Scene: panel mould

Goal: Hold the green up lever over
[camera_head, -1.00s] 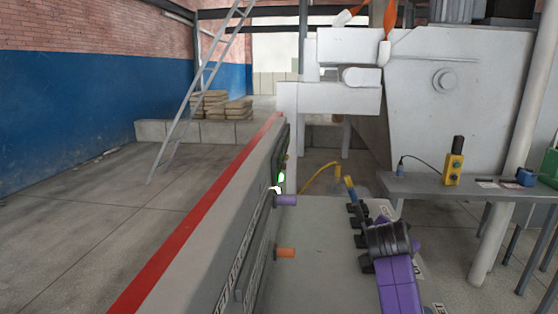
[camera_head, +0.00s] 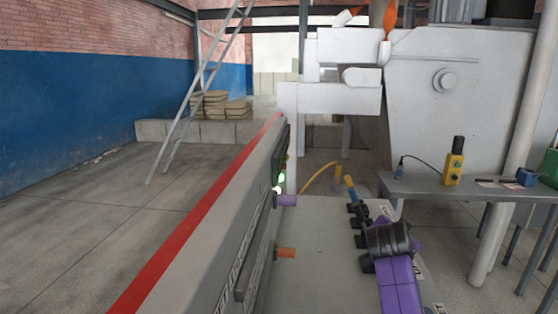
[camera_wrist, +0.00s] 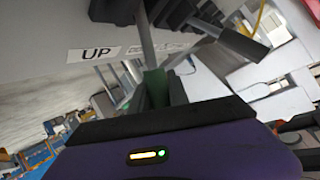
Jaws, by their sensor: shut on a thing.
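The green lever grip (camera_wrist: 155,84) is in the wrist view, on a grey rod rising to a dark block. A white label reading UP (camera_wrist: 93,54) is beside it on the pale panel. My gripper (camera_wrist: 157,96) is shut on the green grip, with dark fingers around its lower part. In the head view, my purple and black arm is at the lower right, over a row of dark lever mounts (camera_head: 357,215). The green grip is hidden there behind my arm. One lever with a yellow and blue handle (camera_head: 350,186) stands at the row's far end.
A long grey mould side with a red top edge (camera_head: 200,212) runs at the left of the pale panel (camera_head: 320,245). A small green light (camera_head: 281,178) glows on it.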

